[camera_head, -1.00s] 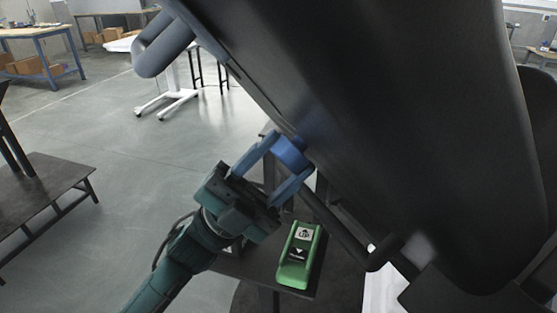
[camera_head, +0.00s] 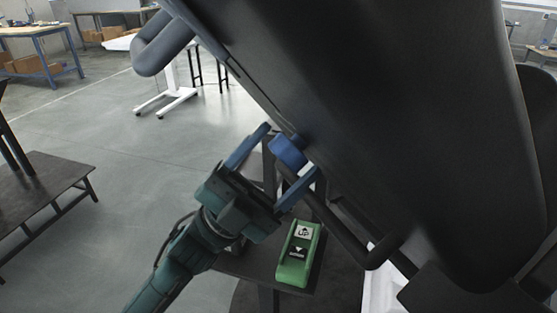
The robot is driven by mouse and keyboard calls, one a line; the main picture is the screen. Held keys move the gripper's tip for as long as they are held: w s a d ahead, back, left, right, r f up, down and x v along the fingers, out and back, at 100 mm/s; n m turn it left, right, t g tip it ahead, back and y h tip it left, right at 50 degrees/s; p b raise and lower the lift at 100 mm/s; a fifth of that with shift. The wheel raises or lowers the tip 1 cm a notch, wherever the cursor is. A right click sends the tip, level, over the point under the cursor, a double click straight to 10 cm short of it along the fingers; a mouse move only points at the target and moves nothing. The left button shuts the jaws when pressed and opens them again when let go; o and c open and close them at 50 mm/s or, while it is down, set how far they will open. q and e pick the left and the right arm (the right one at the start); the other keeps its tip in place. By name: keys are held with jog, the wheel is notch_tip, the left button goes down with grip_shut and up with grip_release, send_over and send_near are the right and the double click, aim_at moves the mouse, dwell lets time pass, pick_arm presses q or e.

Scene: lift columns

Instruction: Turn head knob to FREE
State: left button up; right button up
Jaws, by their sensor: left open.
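The head knob (camera_head: 288,152) is a round blue knob on the left edge of the large dark padded panel (camera_head: 390,120). My left gripper (camera_head: 293,150), green with blue fingers, comes up from the lower left. It is open, with one finger to the upper left of the knob and the other to its lower right. A gap shows between each finger and the knob. I cannot read any marking by the knob. My right gripper is not in view.
A green control box (camera_head: 298,258) marked UP sits on a dark stand below. Grey bar handles (camera_head: 160,45) stick out from the panel. A low dark bench (camera_head: 45,185) stands at left, with open floor between.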

pick_arm(q)
jog(key=b+v, duration=0.3)
jog(key=v, duration=1)
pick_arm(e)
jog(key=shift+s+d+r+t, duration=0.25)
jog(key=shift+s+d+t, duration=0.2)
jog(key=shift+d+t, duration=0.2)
pick_arm(q)
jog(key=shift+f, duration=0.15)
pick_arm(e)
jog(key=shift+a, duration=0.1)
